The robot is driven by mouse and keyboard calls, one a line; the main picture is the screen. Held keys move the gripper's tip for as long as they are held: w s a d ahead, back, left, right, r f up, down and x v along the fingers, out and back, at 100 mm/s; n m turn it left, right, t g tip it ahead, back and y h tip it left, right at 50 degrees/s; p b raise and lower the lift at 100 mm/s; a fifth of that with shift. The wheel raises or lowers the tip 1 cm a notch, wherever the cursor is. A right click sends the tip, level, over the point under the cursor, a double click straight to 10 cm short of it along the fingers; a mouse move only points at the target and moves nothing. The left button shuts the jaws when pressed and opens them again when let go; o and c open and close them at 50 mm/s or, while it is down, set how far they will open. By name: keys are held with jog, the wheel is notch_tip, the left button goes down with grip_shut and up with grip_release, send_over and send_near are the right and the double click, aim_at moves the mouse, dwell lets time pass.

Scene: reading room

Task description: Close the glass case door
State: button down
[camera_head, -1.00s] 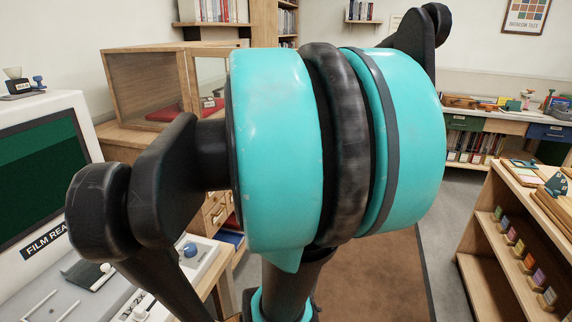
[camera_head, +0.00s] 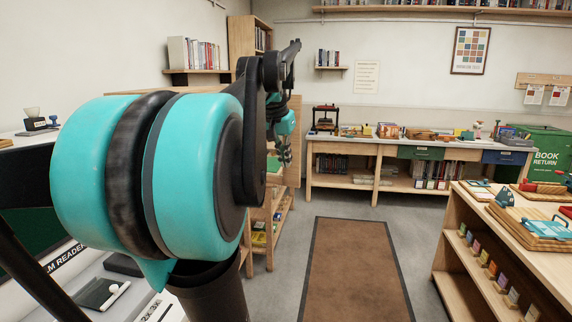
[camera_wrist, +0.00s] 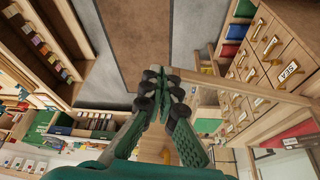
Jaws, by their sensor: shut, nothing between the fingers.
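The glass case is mostly hidden behind my arm in the head view, where only a strip of its light wood top (camera_head: 178,89) shows. In the wrist view, a pale wood frame (camera_wrist: 246,91) with a red pad (camera_wrist: 288,133) beside it at the lower right looks like part of the case. I cannot tell from these frames how far its door stands open. My gripper (camera_wrist: 157,78) is shut and empty in the wrist view, its fingertips close together near that frame. In the head view my gripper (camera_head: 285,152) is small, at the arm's far end.
A wooden drawer cabinet (camera_wrist: 272,58) is at the right of the wrist view. In the head view, a low shelf (camera_head: 500,262) stands at right and a long bench (camera_head: 345,146) at the back. The brown rug (camera_head: 352,270) between them is clear. The film reader is at left.

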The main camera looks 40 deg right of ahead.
aim_at(294, 174)
jog(key=x, duration=0.3)
jog(key=d+x, duration=0.1)
jog(key=x, duration=0.2)
jog(key=w+x, duration=0.1)
jog(key=x, duration=0.2)
jog(key=shift+d+r, duration=0.25)
jog(key=shift+d, duration=0.2)
jog(key=shift+w+d, duration=0.3)
jog(key=shift+d, duration=0.4)
